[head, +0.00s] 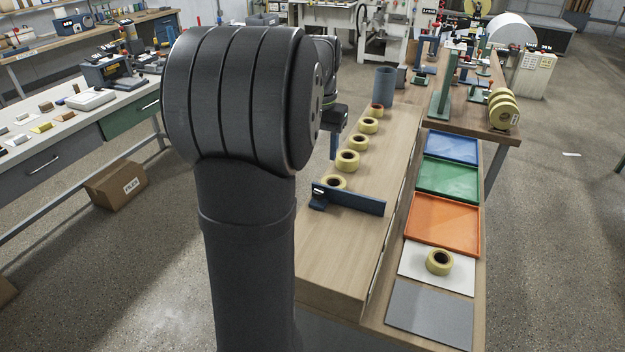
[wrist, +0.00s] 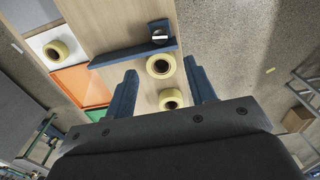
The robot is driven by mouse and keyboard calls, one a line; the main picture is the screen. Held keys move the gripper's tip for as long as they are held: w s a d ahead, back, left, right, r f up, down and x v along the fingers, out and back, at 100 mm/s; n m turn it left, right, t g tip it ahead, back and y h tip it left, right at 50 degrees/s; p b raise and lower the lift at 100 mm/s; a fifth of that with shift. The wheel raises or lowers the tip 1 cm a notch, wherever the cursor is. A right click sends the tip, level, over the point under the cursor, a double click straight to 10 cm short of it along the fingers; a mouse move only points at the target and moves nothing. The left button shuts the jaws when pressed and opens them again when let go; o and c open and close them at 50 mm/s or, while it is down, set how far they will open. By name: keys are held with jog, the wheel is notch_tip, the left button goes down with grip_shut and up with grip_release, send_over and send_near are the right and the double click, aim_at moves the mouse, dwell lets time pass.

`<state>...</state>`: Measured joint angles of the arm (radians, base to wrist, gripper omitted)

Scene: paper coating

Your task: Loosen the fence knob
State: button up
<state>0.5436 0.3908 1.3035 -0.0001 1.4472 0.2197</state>
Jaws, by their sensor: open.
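The fence (head: 350,200) is a dark blue upright bar lying across the wooden bench top in the head view. Its bracket with the knob (head: 319,197) is at the bar's left end, small and dark with a pale mark. In the wrist view the fence (wrist: 130,55) runs across above the fingers, and the knob bracket (wrist: 159,32) sits beyond it at upper centre. My gripper (wrist: 160,67) is open, with two blue fingers spread apart and nothing held. It hangs above the tape row in the head view (head: 334,146), partly hidden by my arm, apart from the knob.
Several yellow tape rolls (head: 347,160) line the bench behind the fence; one is close against it. To the right are blue (head: 451,147), green (head: 448,179) and orange (head: 443,223) trays. Another roll (head: 439,262) rests on a white sheet. The bench front is clear.

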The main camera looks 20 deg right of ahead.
aim_at(319, 190)
notch_tip(319, 190, down, 12)
jog(key=shift+f, duration=0.1)
dwell(0.4)
